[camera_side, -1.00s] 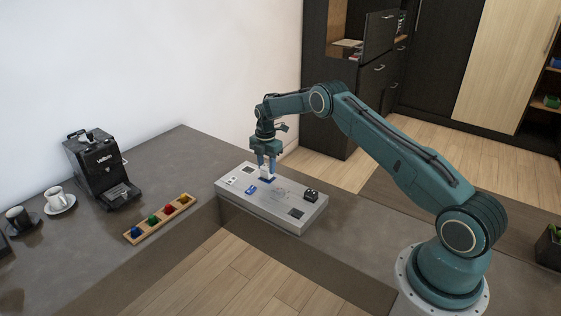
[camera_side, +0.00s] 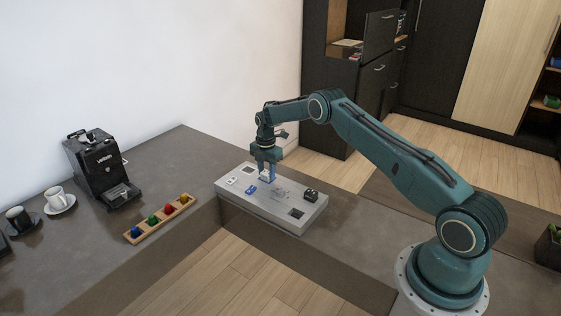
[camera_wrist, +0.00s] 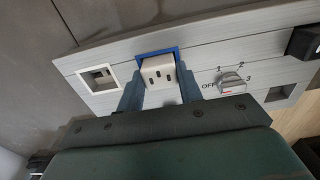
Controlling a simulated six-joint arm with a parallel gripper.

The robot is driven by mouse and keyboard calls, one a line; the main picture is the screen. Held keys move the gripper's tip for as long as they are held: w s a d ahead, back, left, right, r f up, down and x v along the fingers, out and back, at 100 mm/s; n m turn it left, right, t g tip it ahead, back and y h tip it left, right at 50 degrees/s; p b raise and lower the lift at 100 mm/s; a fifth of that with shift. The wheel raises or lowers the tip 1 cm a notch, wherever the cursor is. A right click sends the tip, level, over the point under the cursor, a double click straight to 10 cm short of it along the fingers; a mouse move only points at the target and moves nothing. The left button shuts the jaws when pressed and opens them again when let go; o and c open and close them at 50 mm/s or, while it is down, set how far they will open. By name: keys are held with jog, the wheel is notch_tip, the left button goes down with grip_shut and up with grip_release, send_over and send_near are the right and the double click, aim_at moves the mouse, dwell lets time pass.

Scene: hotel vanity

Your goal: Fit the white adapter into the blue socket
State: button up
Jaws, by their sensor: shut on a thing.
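The white adapter (camera_wrist: 160,74) is a pale block with dark slots on its face. It sits between the two fingers of my gripper (camera_wrist: 160,88), which is shut on it. The blue socket (camera_wrist: 157,52) shows as a blue rim along the adapter's far edge in the wrist view; the rest of it is hidden by the adapter and fingers.
The grey panel (camera_side: 237,203) lies on the dark counter. It bears a white-framed opening (camera_wrist: 98,78) left of the adapter, a rotary knob (camera_wrist: 232,83) right of it, and a black block (camera_side: 311,195). A wooden tray of coloured knobs (camera_side: 160,219) and a coffee machine (camera_side: 101,168) stand left.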

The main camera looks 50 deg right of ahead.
aim_at(267, 172)
jog(key=o, duration=1.1)
jog(key=shift+c, duration=0.2)
jog(key=shift+r, duration=0.1)
notch_tip(267, 172, up, 14)
jog(key=shift+f, duration=0.2)
dwell(0.5)
